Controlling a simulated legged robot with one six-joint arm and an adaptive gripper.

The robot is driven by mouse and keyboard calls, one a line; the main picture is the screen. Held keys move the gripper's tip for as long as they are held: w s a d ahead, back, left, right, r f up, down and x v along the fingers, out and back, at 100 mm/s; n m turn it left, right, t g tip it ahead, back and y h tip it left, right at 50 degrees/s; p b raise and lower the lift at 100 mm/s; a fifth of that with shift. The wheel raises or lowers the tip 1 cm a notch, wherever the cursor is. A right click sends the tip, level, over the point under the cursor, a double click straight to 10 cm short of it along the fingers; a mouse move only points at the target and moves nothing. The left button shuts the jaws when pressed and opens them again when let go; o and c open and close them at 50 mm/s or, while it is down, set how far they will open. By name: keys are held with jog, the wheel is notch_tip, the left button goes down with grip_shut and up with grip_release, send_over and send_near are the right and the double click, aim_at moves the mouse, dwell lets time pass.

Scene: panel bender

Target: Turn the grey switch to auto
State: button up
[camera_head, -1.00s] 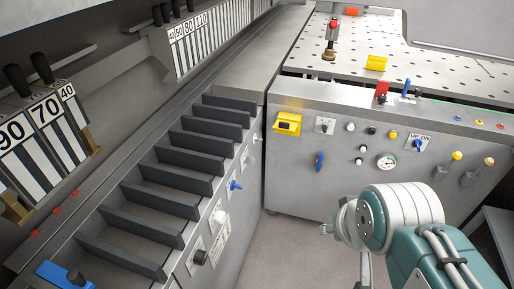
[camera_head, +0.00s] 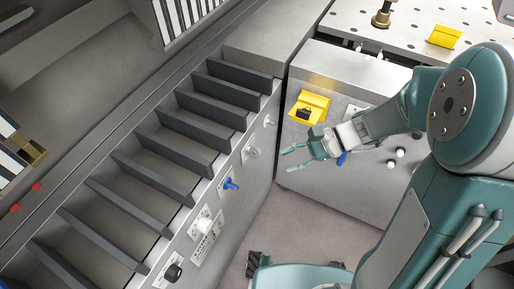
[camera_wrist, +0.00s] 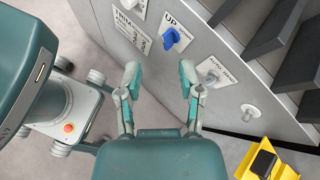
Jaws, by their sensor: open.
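The grey switch (camera_wrist: 209,76) is on the grey side panel, next to a label that appears to read AUTO and MAN, in the wrist view. It also shows small in the head view (camera_head: 252,152); its exact setting is hard to tell. My gripper (camera_wrist: 158,70) is open and empty, its fingers spread toward the panel. The grey switch lies just right of the right fingertip in the wrist view, with no clear contact. In the head view my gripper (camera_head: 288,159) is right of the panel, in front of the yellow-boxed cabinet.
A blue UP/DOWN switch (camera_wrist: 172,39) is left of the grey switch on the same panel. A pale round knob (camera_wrist: 250,112) is on its other side. A yellow box (camera_wrist: 268,160) is at lower right. Dark slats (camera_head: 150,165) line the bench top.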

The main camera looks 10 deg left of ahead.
jog(key=w+a+f+m+t+y, duration=0.2)
jog(key=w+f+m+y, duration=0.3)
jog(key=f+m, duration=0.25)
jog(key=m+t, duration=0.7)
jog(key=m, duration=0.2)
send_near(256, 154)
jog(key=shift+y, duration=0.4)
jog(key=x, duration=0.7)
jog(key=f+x, duration=0.1)
jog(key=x, duration=0.2)
jog(key=shift+w, duration=0.35)
grip_shut()
